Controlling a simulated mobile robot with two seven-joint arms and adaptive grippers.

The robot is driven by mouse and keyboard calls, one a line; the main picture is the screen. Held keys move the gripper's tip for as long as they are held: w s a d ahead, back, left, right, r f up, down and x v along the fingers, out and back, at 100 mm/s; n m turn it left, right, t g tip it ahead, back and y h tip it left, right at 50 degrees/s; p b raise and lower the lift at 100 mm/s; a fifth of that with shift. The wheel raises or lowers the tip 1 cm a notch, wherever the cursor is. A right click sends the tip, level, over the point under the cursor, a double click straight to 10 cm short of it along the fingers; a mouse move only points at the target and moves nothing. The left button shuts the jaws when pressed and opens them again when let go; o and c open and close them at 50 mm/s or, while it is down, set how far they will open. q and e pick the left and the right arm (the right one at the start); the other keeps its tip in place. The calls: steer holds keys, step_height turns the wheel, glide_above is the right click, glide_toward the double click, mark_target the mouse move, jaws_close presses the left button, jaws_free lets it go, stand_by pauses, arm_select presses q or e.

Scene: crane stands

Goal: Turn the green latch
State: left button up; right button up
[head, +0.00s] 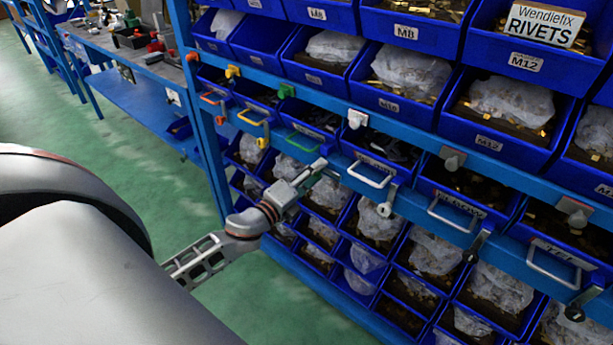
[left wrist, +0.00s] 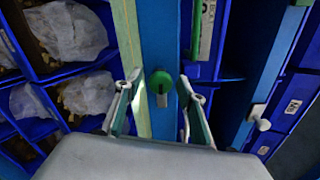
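The green latch (left wrist: 162,80) shows in the left wrist view as a round green disc with a short grey lever on a blue rail. The lever points down in that picture. My left gripper (left wrist: 160,108) is open, with one finger on each side of the lever and a visible gap on both sides. In the head view my left gripper (head: 312,175) is at the lower drawer rail, below the green drawer handle (head: 303,137). It hides the latch there. My right gripper is not in view.
A green fitting (head: 286,90) sits on the upper rail, beside a yellow one (head: 232,71) and a white one (head: 357,118). Drawer handles, such as the white one (head: 372,175), stick out nearby. Several blue bins surround the rails. The green floor (head: 140,160) at left is clear.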

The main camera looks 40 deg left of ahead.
arm_select(q)
steer(key=s, duration=1.1)
steer(key=shift+s+a, duration=0.4)
steer(key=shift+a, duration=0.05)
steer(key=s+d+f+n+g, duration=0.2)
steer(key=s+d+f+n, duration=0.2)
steer(key=d+f+n, duration=0.2)
steer(key=s+d+f+n+g+h, duration=0.1)
steer(key=s+d+f+n+g, duration=0.2)
steer(key=f, duration=0.6)
steer(key=s+d+f+n+g, duration=0.2)
steer(key=s+d+f+n, duration=0.5)
steer(key=d+f+n, duration=0.1)
steer(key=shift+d+n+g, duration=0.3)
steer(key=shift+d+n, duration=0.1)
steer(key=shift+w, duration=0.1)
